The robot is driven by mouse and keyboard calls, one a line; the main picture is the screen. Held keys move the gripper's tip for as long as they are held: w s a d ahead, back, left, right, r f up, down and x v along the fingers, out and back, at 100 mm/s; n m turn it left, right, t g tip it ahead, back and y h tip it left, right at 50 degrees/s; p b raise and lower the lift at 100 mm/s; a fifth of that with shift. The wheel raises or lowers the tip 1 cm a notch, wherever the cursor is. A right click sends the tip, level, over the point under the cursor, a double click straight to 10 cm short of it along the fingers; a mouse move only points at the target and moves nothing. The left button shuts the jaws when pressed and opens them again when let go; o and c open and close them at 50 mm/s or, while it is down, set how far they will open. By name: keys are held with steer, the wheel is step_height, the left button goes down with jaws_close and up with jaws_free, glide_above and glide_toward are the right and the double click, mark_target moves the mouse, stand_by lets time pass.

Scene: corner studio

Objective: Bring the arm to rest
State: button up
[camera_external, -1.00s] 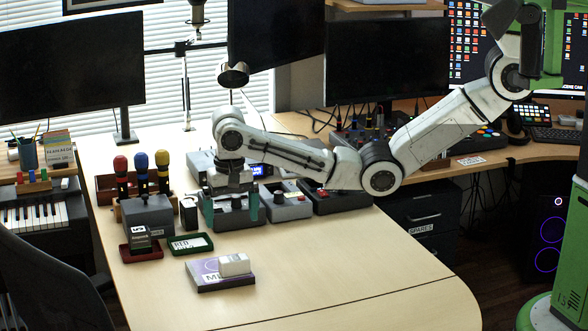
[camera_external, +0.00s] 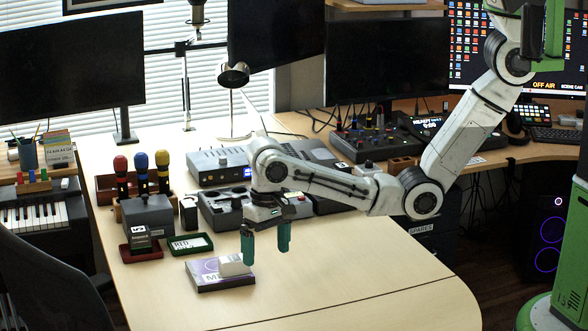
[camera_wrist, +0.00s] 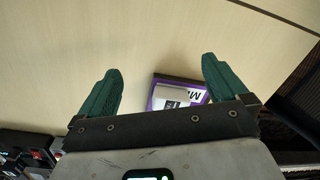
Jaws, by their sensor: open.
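My gripper (camera_external: 265,248) is open, with two green fingers pointing down over the table (camera_external: 330,270). Nothing is between the fingers. In the external view it hangs just right of a purple-and-white box (camera_external: 222,278) with a small white block (camera_external: 236,265) on top. The left finger overlaps the block's right side in that view; I cannot tell how close they are. In the wrist view the fingers (camera_wrist: 158,88) are spread wide, and the box (camera_wrist: 190,82) with the white block (camera_wrist: 170,98) shows beyond the gripper's edge, partly hidden by it.
Behind the gripper stand grey devices (camera_external: 222,208). To the left are a red tray (camera_external: 142,253), a green tray (camera_external: 190,245) and a grey box (camera_external: 148,215) near three coloured microphones (camera_external: 142,172). The table's front right is clear.

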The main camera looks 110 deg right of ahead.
steer(key=s+a+n+p, duration=0.3)
steer(key=s+a+n, duration=0.15)
steer(key=s, duration=0.55)
steer(key=s+a+n+p, duration=0.4)
steer(key=s+a, duration=0.1)
steer(key=s, duration=0.5)
steer(key=s+r+n+h+p, duration=0.1)
steer(key=s+r+n+p, duration=0.1)
steer(key=s+r, duration=0.3)
steer(key=s+n, duration=0.1)
steer(key=s, duration=0.3)
steer(key=shift+s+n+t, duration=0.3)
steer(key=shift+n, duration=0.05)
steer(key=shift+r, duration=0.1)
